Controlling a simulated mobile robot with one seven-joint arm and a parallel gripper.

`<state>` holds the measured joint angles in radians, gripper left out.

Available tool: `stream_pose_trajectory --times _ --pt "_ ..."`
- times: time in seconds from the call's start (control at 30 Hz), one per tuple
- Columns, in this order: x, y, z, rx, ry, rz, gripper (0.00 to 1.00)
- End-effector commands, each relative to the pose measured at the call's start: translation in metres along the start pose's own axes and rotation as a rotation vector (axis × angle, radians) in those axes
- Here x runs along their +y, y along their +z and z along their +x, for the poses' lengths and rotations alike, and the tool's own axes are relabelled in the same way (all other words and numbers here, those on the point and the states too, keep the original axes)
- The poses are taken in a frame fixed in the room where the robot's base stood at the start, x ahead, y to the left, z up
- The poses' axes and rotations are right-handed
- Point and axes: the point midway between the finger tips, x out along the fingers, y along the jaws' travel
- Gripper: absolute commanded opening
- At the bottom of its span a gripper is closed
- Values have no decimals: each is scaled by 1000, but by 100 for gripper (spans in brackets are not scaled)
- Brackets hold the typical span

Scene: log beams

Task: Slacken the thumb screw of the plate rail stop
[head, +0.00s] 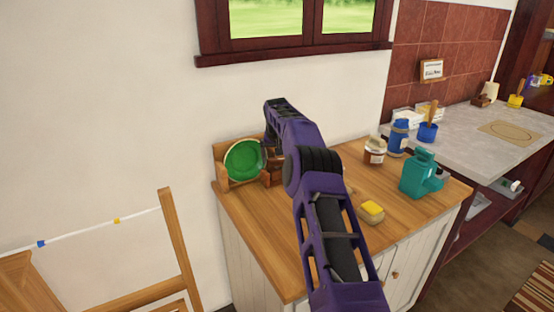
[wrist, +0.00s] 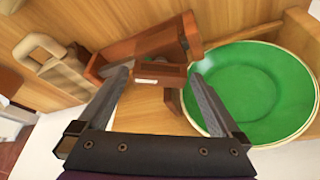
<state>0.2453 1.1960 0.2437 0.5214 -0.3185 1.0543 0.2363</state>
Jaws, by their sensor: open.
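The green plate (head: 245,160) stands on edge in a wooden plate rail (head: 221,170) at the back left of the counter; it fills the right of the wrist view (wrist: 255,92). A reddish-brown wooden block with a pale label, apparently the rail stop (wrist: 160,71), sits left of the plate in the wrist view. A small brown piece (wrist: 173,101) shows below it; I cannot tell whether this is the thumb screw. My gripper (wrist: 160,76) is open, its fingertips on either side of the block, with no clear contact. In the head view my arm hides the gripper.
A reddish-brown wooden tray (wrist: 150,42) and a pale wooden handled object (wrist: 53,62) lie close to the left finger.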

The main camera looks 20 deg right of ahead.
Motion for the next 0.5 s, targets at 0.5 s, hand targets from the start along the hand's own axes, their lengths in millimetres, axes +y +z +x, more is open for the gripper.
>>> stream_pose_trajectory --times 0.5 --pt "0 0 6 0 0 0 82"
